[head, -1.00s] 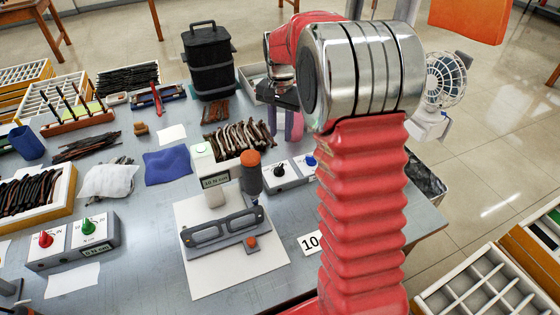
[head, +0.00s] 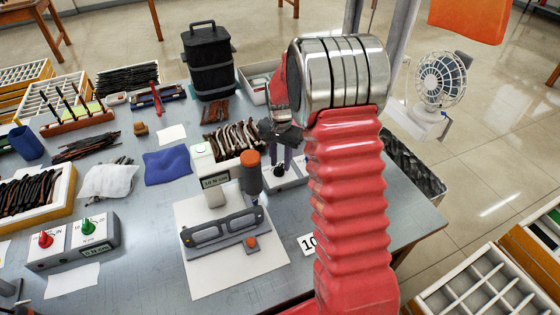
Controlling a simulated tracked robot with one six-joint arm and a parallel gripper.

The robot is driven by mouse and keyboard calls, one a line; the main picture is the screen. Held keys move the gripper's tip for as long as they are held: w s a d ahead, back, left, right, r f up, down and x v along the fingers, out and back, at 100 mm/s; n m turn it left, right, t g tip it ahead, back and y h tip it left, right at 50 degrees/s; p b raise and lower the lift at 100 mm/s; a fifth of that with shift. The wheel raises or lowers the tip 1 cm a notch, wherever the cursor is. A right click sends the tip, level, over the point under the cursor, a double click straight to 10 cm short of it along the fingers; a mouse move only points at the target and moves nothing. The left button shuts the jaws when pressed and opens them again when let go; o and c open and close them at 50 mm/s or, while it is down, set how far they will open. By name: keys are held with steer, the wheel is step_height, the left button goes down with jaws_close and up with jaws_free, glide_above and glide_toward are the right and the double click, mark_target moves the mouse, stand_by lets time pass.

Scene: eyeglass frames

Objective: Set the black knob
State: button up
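The control box (head: 287,181) with the black knob stands behind the dark post with the orange cap. The black knob was plain to see on the box's left half earlier; now my gripper covers that spot and I cannot make it out clearly. My gripper (head: 281,160) points down with its fingertips low over this left half. The fingers are small and dark here, and I cannot tell whether they touch or close on the knob. The blue knob on the box's right half is hidden behind my red arm.
The post with the orange cap (head: 250,172) and a white dispenser-like block (head: 209,178) stand close left of the box. A tray of dark temple pieces (head: 232,139) lies behind.

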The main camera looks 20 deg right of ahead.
steer(key=shift+f, duration=0.1)
jaws_close()
stand_by(0.4)
